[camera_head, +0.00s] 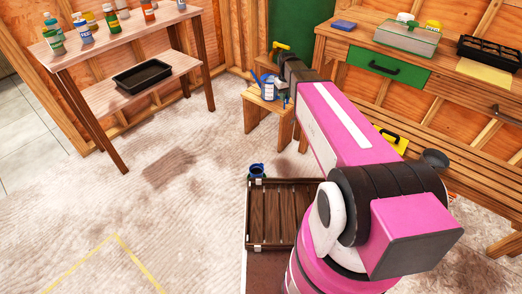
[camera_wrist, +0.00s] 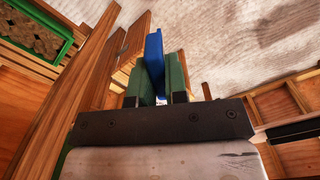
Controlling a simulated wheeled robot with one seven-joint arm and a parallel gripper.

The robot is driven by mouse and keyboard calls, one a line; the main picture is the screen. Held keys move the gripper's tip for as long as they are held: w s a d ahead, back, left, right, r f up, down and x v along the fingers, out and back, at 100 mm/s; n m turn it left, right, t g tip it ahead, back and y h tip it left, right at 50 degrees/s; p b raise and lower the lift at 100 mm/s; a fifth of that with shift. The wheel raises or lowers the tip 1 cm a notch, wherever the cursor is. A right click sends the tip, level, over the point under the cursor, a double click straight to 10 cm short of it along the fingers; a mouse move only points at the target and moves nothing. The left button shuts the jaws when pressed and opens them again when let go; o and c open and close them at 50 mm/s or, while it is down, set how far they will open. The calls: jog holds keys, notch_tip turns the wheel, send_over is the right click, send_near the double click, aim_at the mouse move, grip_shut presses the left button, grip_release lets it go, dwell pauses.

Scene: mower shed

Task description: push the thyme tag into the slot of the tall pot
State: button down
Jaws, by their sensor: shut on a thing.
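In the wrist view my gripper (camera_wrist: 159,72) has its green fingers closed on a flat blue piece (camera_wrist: 154,46) that stands out past the fingertips. It may be the thyme tag, but no lettering can be read. In the head view my pink arm reaches away toward a small wooden stool (camera_head: 256,106), and the gripper's fingers cannot be made out there. A white bottle with blue marking (camera_head: 268,88) and small blue items stand on the stool. I cannot tell a tall pot or its slot in either view.
A wooden shelf table (camera_head: 165,88) with bottles and a black tray (camera_head: 142,74) stands at left. A workbench (camera_head: 345,55) with a green drawer stands at right, above a slatted bench (camera_head: 470,150).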

jog(key=shift+s+a+f+n, duration=0.2)
jog(key=shift+a+f+n, duration=1.2)
jog(key=shift+f, duration=5.9)
jog(key=shift+s+a+f+n, duration=0.15)
jog(key=shift+a+f+n, duration=0.4)
jog(key=shift+a+f, duration=4.25)
jog(key=shift+s+d+f+n, duration=0.2)
jog(key=shift+d+f+n, duration=0.65)
jog(key=shift+f, duration=9)
jog(key=shift+a+f, duration=0.1)
jog(key=shift+f, duration=0.2)
jog(key=c, duration=1.1)
grip_release()
